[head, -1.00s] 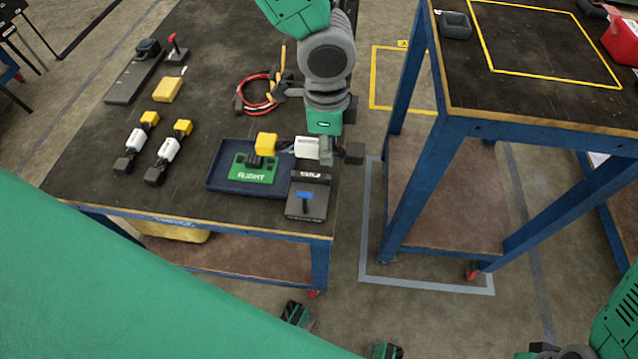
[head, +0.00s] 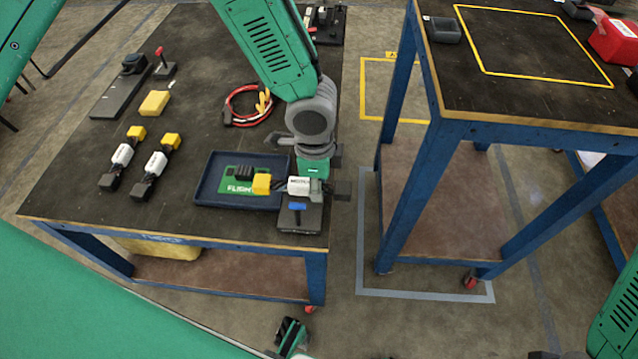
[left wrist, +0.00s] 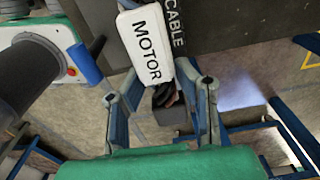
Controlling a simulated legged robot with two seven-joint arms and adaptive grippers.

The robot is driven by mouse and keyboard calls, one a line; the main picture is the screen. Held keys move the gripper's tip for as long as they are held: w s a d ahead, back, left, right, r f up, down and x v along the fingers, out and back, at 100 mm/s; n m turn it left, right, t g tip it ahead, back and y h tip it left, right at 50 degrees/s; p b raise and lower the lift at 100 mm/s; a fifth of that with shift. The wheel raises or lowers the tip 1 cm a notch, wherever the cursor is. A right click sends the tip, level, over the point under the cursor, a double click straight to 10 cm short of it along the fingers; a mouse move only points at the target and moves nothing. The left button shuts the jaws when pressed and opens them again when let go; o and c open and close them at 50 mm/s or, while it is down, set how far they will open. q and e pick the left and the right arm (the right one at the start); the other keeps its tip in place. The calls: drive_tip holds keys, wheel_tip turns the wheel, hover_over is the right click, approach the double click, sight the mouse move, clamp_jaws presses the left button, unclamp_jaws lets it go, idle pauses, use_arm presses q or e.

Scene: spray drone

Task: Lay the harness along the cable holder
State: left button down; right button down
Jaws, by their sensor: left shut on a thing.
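My left gripper (head: 314,186) is shut on a harness with a white MOTOR block (head: 299,187), a yellow connector (head: 262,184) and a dark far end. The harness lies crosswise over the back part of the black cable holder (head: 298,222), which has a blue piece on it. Its yellow end reaches over the tray. I cannot tell whether the harness touches the holder.
A blue tray (head: 205,198) with a green board (head: 236,187) stands left of the holder. Two more harnesses (head: 122,156) (head: 156,163), a yellow block (head: 154,103) and a red cable loop (head: 236,112) lie on the table. A second blue-framed table (head: 520,124) stands right.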

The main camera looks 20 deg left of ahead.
use_arm(q)
drive_tip(key=shift+a+f, duration=0.15)
drive_tip(key=shift+f, duration=0.5)
drive_tip(key=c, duration=1.2)
unclamp_jaws()
drive_tip(key=r+p, duration=0.1)
drive_tip(key=r, duration=0.5)
drive_tip(key=r+p, duration=0.2)
drive_tip(key=r, duration=0.5)
drive_tip(key=shift+s+a+r, duration=0.1)
drive_tip(key=shift+a, duration=0.1)
